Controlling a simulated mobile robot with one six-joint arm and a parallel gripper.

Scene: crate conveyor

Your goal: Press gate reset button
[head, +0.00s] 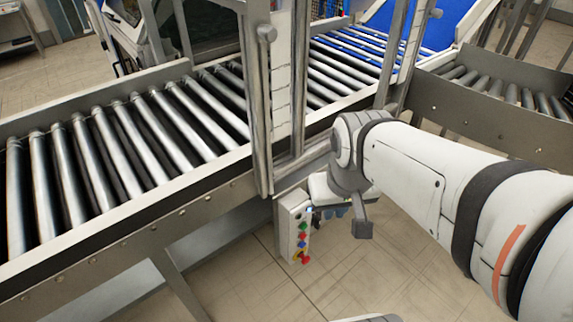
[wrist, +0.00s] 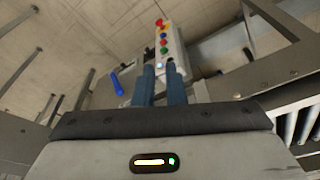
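A pale control box (head: 290,225) hangs below the conveyor frame, with a column of coloured buttons. The head view shows a green button (head: 303,226), a blue one (head: 301,244) and red and yellow ones at the bottom. The control box (wrist: 181,50) also shows in the wrist view, beyond my fingertips. A pale, bluish button (wrist: 160,66) appears between the fingertips there. My gripper (head: 328,212) is just right of the box; its blue fingers (wrist: 160,70) are slightly apart with nothing held. Contact with the box cannot be told. No label is legible.
A roller conveyor (head: 130,215) runs along the left, with upright metal posts (head: 262,110) above the box. Another roller section (head: 490,105) lies at the right. The tiled floor (head: 350,275) below the box is clear.

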